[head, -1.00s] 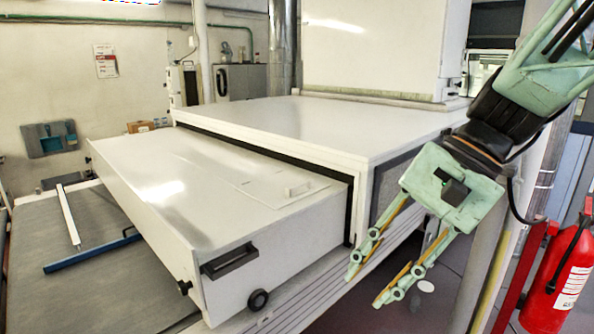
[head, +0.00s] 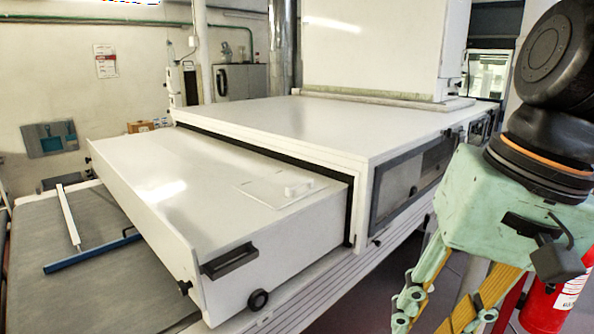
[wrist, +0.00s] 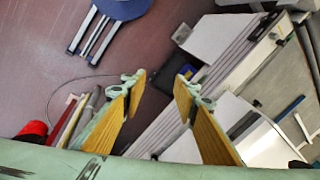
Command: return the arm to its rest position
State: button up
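My gripper (head: 440,318) hangs at the lower right of the head view, in front of the curing tunnel and apart from it. Its green fingers with yellow pads point down and their tips are near or past the picture's bottom edge. In the wrist view my gripper (wrist: 158,82) shows its two fingers spread well apart, with nothing between them. Beyond them lies the reddish floor. My arm's dark joint fills the upper right of the head view.
The white tunnel (head: 330,125) with its pulled-out section (head: 190,190) fills the middle. A red extinguisher (head: 562,290) stands behind my gripper. A blue round stool seat (wrist: 122,8) is on the floor. The grey belt (head: 100,285) carries a blue-and-white bar tool (head: 95,255).

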jog(key=s+d+r+n+t+h, duration=0.1)
jog(key=s+d+n+t+h, duration=0.1)
jog(key=s+d, duration=0.2)
jog(key=shift+s+n, duration=0.4)
jog(key=shift+s, duration=0.35)
dwell(3.4)
notch_tip(320, 180, down, 10)
jog(key=b, duration=1)
dwell(0.4)
notch_tip(320, 180, up, 25)
jog(key=p, duration=2.4)
jog(key=shift+p, duration=0.35)
